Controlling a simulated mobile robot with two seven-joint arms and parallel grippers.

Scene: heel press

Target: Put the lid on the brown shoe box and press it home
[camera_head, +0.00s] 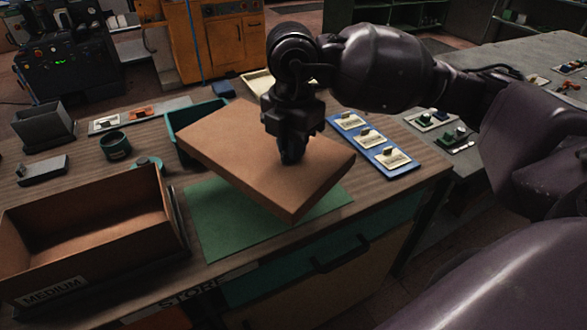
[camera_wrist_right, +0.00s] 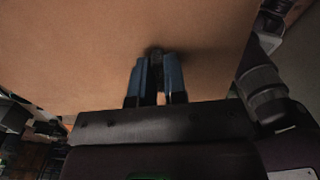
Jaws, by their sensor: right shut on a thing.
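The brown lid (camera_head: 232,148) hangs tilted above the green mat (camera_head: 215,222) in the head view. My right gripper (camera_head: 290,157) is over the middle of the lid, its fingers pointing down and shut on it. In the right wrist view the lid (camera_wrist_right: 65,50) fills the upper part, with the fingers of my right gripper (camera_wrist_right: 158,85) against its top; the part gripped is mostly hidden. The brown shoe box (camera_head: 115,262), labelled MEDIUM, stands open and looks empty at the left front of the table, apart from the lid. My left gripper is not in view.
A teal tray (camera_head: 185,132) sits behind the lid. A blue board (camera_head: 399,171) with several white cards lies right of it. A dark green cup (camera_head: 116,147) and a grey bin (camera_head: 43,125) stand behind the box. The table's front edge is close to the mat.

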